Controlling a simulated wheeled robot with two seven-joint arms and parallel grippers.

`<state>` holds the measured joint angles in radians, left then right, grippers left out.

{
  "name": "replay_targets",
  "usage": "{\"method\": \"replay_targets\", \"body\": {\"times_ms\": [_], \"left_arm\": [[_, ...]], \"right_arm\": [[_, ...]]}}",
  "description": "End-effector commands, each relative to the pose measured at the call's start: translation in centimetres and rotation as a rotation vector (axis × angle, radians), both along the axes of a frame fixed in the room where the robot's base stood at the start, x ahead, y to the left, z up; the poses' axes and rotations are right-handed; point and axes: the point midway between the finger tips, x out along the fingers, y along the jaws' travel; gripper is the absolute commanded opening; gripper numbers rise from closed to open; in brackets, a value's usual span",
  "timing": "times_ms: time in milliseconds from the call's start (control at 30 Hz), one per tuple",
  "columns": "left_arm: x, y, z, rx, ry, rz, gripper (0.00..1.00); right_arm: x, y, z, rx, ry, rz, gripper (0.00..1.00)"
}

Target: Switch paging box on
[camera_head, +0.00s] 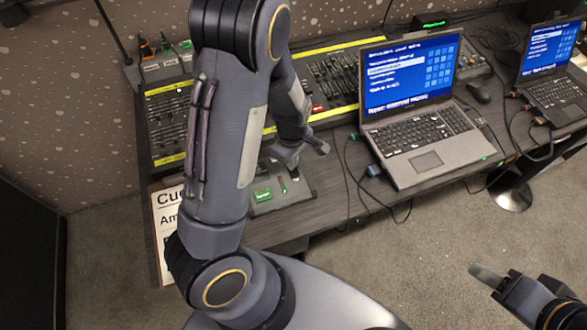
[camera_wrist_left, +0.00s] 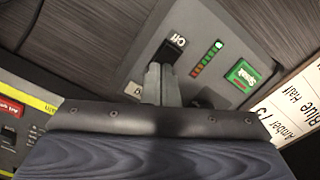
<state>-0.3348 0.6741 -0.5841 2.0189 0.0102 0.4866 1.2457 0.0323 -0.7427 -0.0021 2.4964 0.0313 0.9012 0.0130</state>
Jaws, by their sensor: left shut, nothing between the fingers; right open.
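The paging box (camera_head: 297,192) is a small grey box at the front edge of the desk, partly hidden by my left arm in the head view. In the left wrist view its grey top (camera_wrist_left: 190,85) carries a black switch (camera_wrist_left: 170,52) with a white "Off" label beside it. A row of small lights with a bright green one at its end and a green button (camera_wrist_left: 243,76) are on the same top. My left gripper (camera_wrist_left: 160,82) is shut and empty, its tips close to the switch; I cannot tell whether they touch. My right gripper (camera_head: 490,279) is open, low at the right, away from the desk.
A fader desk (camera_head: 330,82) with yellow strips lies behind the box. A laptop (camera_head: 440,150) stands to its right, with cables (camera_head: 360,195) between. A second laptop (camera_head: 555,95) is further right. A cue card (camera_head: 168,225) hangs at the left front edge.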

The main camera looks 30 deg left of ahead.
Motion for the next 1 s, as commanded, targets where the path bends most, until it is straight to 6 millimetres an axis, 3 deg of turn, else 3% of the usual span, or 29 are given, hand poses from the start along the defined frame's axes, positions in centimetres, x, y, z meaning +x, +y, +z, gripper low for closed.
{"method": "replay_targets", "body": {"times_ms": [800, 1000], "left_arm": [[0.0, 0.0, 6.6, 0.0, -0.001, 0.0, 0.0], [0.0, 0.0, 7.0, 0.0, 0.0, 0.0, 0.0]], "right_arm": [[0.0, 0.0, 6.2, 0.0, 0.0, 0.0, 0.49], [0.0, 0.0, 6.4, 0.0, 0.0, 0.0, 0.49]]}}
